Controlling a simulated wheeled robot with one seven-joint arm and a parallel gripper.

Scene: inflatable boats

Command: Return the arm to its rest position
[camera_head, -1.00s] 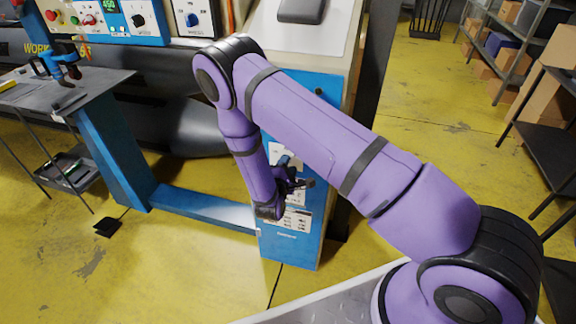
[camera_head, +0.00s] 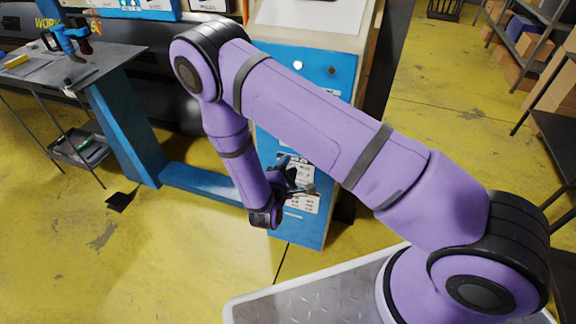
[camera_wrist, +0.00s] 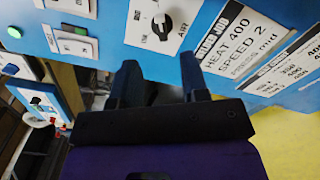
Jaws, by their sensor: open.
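My purple arm is folded in the head view, with its elbow at the upper left and its forearm hanging down. My gripper (camera_head: 300,190) is at the lower end of the forearm, in front of the blue cabinet (camera_head: 318,228). Part of it is hidden behind the wrist. In the wrist view my gripper (camera_wrist: 160,80) shows two dark fingers spread apart, with nothing between them. The blue panel with a black rotary knob (camera_wrist: 162,26) and a printed job card (camera_wrist: 240,50) is beyond the fingertips.
A grey work table (camera_head: 110,62) with tools stands at the left. A blue beam (camera_head: 200,182) runs low to the cabinet. Shelves with boxes (camera_head: 525,45) stand at the right. Yellow floor (camera_head: 170,265) is open at the lower left.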

